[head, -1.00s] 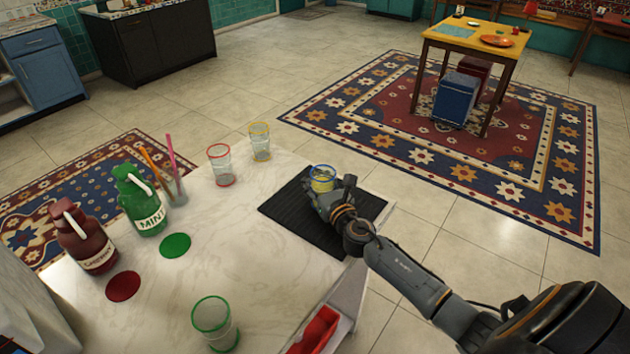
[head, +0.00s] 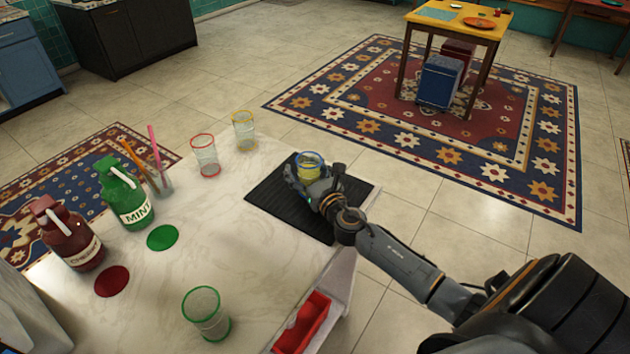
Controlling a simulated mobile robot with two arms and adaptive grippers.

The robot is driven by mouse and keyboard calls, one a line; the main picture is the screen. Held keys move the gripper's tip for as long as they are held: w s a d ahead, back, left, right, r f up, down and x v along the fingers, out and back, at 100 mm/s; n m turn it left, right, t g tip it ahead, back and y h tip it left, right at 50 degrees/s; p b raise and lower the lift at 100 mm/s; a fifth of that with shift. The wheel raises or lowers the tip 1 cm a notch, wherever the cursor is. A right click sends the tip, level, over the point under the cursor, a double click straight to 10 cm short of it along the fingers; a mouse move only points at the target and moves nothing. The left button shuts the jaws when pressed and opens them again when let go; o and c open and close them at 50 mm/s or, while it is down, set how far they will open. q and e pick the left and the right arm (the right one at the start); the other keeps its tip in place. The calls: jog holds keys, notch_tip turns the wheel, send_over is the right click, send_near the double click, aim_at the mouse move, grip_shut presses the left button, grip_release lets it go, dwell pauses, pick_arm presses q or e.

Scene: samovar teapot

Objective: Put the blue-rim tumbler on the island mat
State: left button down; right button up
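The blue-rim tumbler (head: 310,160) stands upright at the far part of the black island mat (head: 270,195), with something yellow showing through its glass. My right gripper (head: 308,183) is at the tumbler's near side, low over the mat, and hides the tumbler's lower part. A finger shows just left of the glass. I cannot tell whether the fingers touch it, or whether its base rests on the mat. My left gripper is not in view.
Red-rim (head: 205,157) and yellow-rim (head: 244,130) tumblers stand left of the mat. A green-rim tumbler (head: 207,313) stands near the front. The counter's middle is clear.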

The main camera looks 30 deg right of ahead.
jog(key=s, duration=0.6)
jog(key=s+b, duration=0.1)
jog(key=s, duration=0.2)
jog(key=shift+s+a, duration=0.4)
jog(key=shift+s+r, duration=0.1)
jog(key=shift+s, duration=0.4)
